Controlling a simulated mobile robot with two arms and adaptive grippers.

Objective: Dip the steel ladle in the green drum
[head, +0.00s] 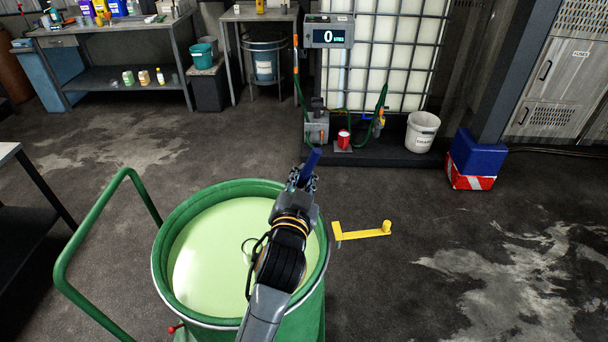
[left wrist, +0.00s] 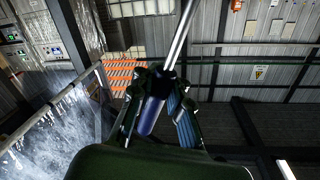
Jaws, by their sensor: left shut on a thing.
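The green drum (head: 180,222) stands open in the lower middle of the head view, holding pale green liquid (head: 215,240). My left gripper (head: 302,180) is over the drum's right rim and shut on the blue handle of the steel ladle (head: 311,162). In the left wrist view, the ladle's blue grip (left wrist: 152,115) is between the fingers of my left gripper (left wrist: 158,92). Its steel shaft runs up out of that picture. My right gripper is not in view.
A green tube handle (head: 95,215) stands left of the drum. A yellow bracket (head: 362,234) sticks out at its right. Behind are a caged white tank (head: 385,55), a pump display (head: 328,36), a white bucket (head: 421,133) and a blue-and-red box (head: 476,160). Floor on the right is clear.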

